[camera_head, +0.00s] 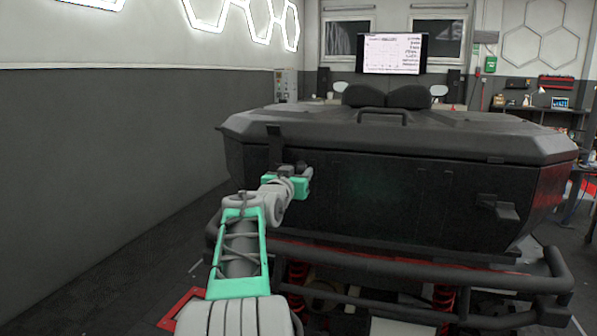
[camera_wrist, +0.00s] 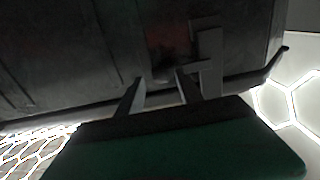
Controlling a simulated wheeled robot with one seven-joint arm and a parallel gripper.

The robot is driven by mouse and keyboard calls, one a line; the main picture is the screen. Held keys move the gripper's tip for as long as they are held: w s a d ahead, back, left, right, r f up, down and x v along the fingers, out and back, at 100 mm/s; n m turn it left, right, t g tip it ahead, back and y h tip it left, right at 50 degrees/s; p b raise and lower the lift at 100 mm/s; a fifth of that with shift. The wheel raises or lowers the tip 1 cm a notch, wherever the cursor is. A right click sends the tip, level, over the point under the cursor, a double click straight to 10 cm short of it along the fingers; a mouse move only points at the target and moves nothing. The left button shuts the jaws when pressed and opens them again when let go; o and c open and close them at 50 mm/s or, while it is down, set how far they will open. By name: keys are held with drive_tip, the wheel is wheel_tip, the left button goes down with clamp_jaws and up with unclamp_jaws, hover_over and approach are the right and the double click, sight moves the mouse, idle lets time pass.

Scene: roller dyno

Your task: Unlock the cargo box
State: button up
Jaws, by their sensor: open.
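The black cargo box (camera_head: 390,200) stands at the rear of a vehicle with its lid down. A dark latch (camera_head: 495,207) sticks out on the right of its near wall. A dark strap-like fitting (camera_head: 274,145) hangs from the lid edge on the left, its lower part hidden by my gripper. My gripper (camera_head: 306,172) is at the left part of the near wall. In the wrist view, my gripper's two fingers (camera_wrist: 158,88) are apart with nothing seen between them. A grey angular latch part (camera_wrist: 207,62) lies just beyond the right finger; contact cannot be told.
A tubular bumper (camera_head: 400,265) with red springs runs below the box. A grey wall (camera_head: 110,150) stands to the left, with open floor before it. A workbench (camera_head: 540,106) and a screen (camera_head: 391,54) are at the back.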

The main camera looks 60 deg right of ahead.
drive_tip(key=shift+d, duration=0.45)
clamp_jaws()
idle(1.1)
